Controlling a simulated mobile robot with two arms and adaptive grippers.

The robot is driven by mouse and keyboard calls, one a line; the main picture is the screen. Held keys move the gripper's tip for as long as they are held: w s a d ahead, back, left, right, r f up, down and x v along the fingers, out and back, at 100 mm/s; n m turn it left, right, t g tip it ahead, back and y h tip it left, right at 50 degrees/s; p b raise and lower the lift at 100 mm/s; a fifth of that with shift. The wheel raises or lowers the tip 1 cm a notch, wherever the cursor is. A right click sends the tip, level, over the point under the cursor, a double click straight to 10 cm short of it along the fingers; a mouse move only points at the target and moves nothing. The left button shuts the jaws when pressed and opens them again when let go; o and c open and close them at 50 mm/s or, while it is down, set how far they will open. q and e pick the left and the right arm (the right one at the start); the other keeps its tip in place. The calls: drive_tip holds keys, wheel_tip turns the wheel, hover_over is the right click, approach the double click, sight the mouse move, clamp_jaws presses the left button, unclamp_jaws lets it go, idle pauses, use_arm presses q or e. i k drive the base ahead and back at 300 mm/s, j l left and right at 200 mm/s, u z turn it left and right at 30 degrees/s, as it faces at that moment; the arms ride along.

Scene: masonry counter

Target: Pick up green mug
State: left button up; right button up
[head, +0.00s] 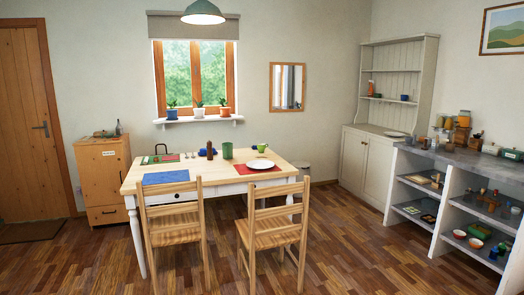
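A small light-green mug (262,148) stands on the wooden dining table (216,169), toward its back right, just behind a white plate (261,164). A taller, darker green cylinder (227,151) stands to its left on the same table; I cannot tell whether it is a cup or a canister. Neither of my grippers is in view.
Two wooden chairs (273,229) (174,228) stand at the table's near side. A blue mat (166,177), a red mat (235,169) and a brown bottle (210,150) are on the table. A masonry counter (459,160) with cluttered shelves stands at right.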

sight(263, 148)
drive_tip(key=i+l+z, duration=0.35)
drive_tip(key=i, duration=0.35)
drive_tip(key=i+z, duration=0.35)
drive_tip(key=i, duration=0.35)
drive_tip(key=i+z, duration=0.15)
drive_tip(key=i, duration=0.75)
drive_tip(key=i+z, duration=0.15)
drive_tip(key=i, duration=0.75)
drive_tip(key=i+j+z, duration=0.15)
drive_tip(key=i, duration=0.7)
drive_tip(key=i+u, duration=0.25)
drive_tip(key=i, duration=0.2)
drive_tip(key=i+u, duration=0.3)
drive_tip(key=i, duration=0.2)
drive_tip(key=i+l+u, duration=0.25)
drive_tip(key=i, duration=0.15)
